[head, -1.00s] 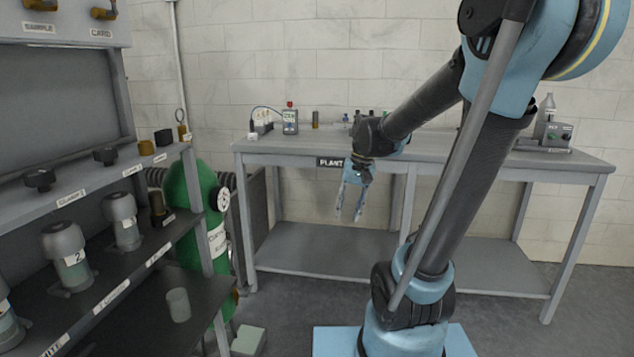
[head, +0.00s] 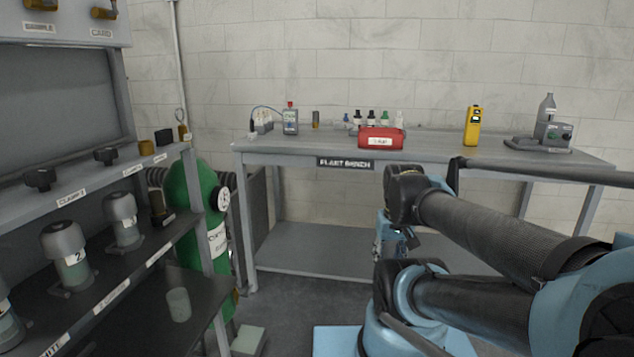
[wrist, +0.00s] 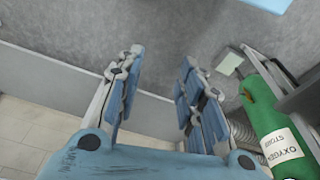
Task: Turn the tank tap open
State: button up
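The green oxygen tank (head: 188,195) stands upright on the floor, left of centre, partly behind the shelf unit's post. A white round part (head: 223,199) sits on its upper right side; I cannot tell whether it is a gauge or the tap. In the wrist view the tank (wrist: 262,112) is at the right with its label "OXYGEN STORE". My gripper (wrist: 160,60) is open and empty, pointing down over the floor, apart from the tank.
The plant bench (head: 480,158) stands behind, carrying small bottles, a red case (head: 381,138) and a yellow device (head: 473,126). At left, a shelf unit (head: 130,290) holds jars and knobs. A pale green block (head: 248,340) lies on the floor by the tank. Floor between is clear.

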jog(key=shift+d+f, duration=0.1)
jog(key=c, duration=0.5)
jog(key=shift+w, duration=0.15)
grip_shut()
jog(key=w+a+r, duration=0.1)
jog(key=w+a, duration=0.5)
jog(key=w, duration=0.3)
jog(key=w+a+m+y, duration=0.1)
jog(key=w+a, duration=0.6)
jog(key=w, duration=0.3)
jog(key=w+a+r, duration=0.1)
jog(key=w+a, duration=0.5)
jog(key=w, duration=0.3)
jog(key=w+a+f+g+y, duration=0.1)
jog(key=w+a+f, duration=0.6)
jog(key=a+f, duration=0.4)
jog(key=w+a+f+m, duration=0.1)
jog(key=w+a+f, duration=0.1)
jog(key=a+f, duration=1.35)
jog(key=shift+g, duration=0.4)
jog(key=f, duration=0.4)
jog(key=a+f, duration=0.1)
jog(key=f, duration=0.9)
jog(key=shift+w+a, duration=0.15)
jog(key=shift+a, duration=0.25)
